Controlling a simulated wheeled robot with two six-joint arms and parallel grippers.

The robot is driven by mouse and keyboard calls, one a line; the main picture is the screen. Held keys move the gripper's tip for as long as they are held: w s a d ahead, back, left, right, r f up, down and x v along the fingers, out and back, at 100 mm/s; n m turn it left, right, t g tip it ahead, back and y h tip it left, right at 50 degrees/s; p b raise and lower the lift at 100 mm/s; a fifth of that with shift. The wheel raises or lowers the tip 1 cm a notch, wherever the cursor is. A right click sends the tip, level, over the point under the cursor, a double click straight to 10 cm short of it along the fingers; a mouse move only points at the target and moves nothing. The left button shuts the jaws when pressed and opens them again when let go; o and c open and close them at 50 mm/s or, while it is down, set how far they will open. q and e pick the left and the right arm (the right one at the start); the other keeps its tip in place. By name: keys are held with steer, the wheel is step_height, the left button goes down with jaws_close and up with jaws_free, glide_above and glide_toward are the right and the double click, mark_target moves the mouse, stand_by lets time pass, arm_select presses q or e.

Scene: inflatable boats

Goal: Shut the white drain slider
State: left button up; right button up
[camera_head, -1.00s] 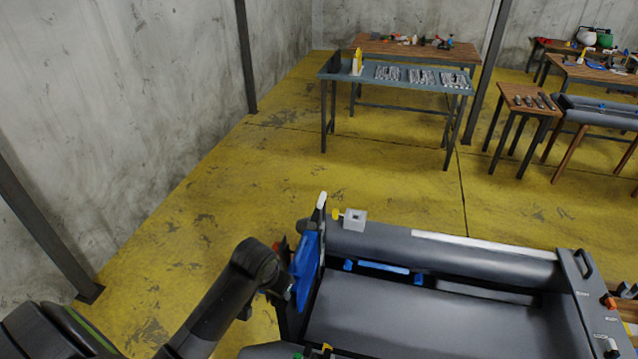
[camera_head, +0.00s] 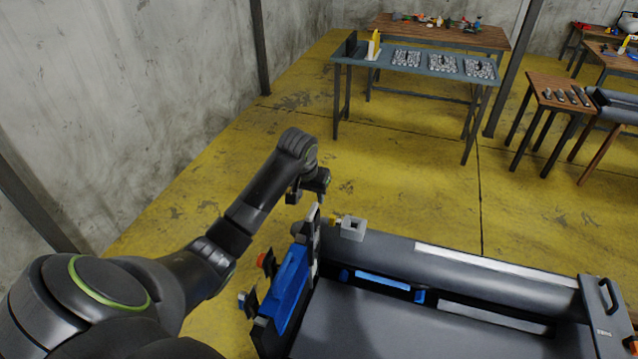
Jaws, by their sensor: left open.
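The grey inflatable boat (camera_head: 480,260) lies at the lower right, with a blue panel (camera_head: 289,288) on the dark board at its left end. A narrow upright grey piece (camera_head: 313,218) stands at the far end of that board; I cannot tell whether it is the white drain slider. My left gripper (camera_head: 308,191) is open and empty, just above and beside this piece, with its arm coming in from the left. I cannot tell whether they touch. My right gripper is out of view.
A red knob (camera_head: 262,260) sticks out left of the board. A grey-topped table (camera_head: 432,67) stands behind, with clear yellow floor (camera_head: 400,170) between.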

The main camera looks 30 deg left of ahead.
mark_target(311, 210)
arm_select(q)
steer(key=shift+s+f, duration=0.45)
steer(key=shift+f, duration=0.4)
steer(key=shift+x, duration=1.2)
steer(key=b+x, duration=0.1)
steer(key=x, duration=0.1)
steer(key=b+x, duration=0.1)
steer(key=x, duration=0.2)
steer(key=shift+w, duration=0.25)
steer(key=shift+a, duration=0.1)
steer(key=shift+c, duration=0.6)
steer(key=c, duration=0.7)
steer(key=shift+f, duration=0.1)
jaws_close()
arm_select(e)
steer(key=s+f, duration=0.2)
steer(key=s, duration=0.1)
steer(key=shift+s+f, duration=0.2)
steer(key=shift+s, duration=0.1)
